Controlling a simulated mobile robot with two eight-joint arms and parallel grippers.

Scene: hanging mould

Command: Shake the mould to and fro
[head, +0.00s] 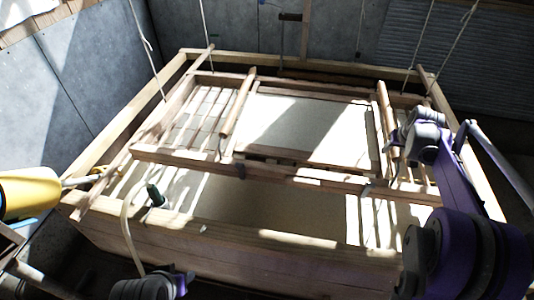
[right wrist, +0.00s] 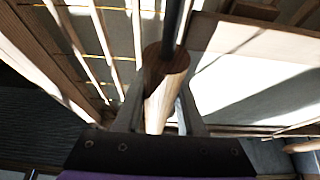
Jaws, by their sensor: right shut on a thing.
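The mould (head: 290,172) is a wooden frame hung on ropes over a wooden vat (head: 250,250). A pale sheet-like surface (head: 300,125) fills its middle, with slatted parts on both sides. Two round wooden handles lie across it, the left handle (head: 238,103) and the right handle (head: 384,108). My right gripper (head: 394,143) is at the right handle. In the right wrist view, my right gripper (right wrist: 161,103) is shut around a brown wooden handle (right wrist: 164,75), one finger on each side. A dark grey and purple part of my left arm shows at the bottom; its fingers do not show.
Ropes (head: 205,35) run up from the mould. A yellow container (head: 28,190) stands at the left edge. A pale hose (head: 127,225) with a dark green end (head: 155,195) hangs over the vat's front wall. Grey walls stand close behind and left.

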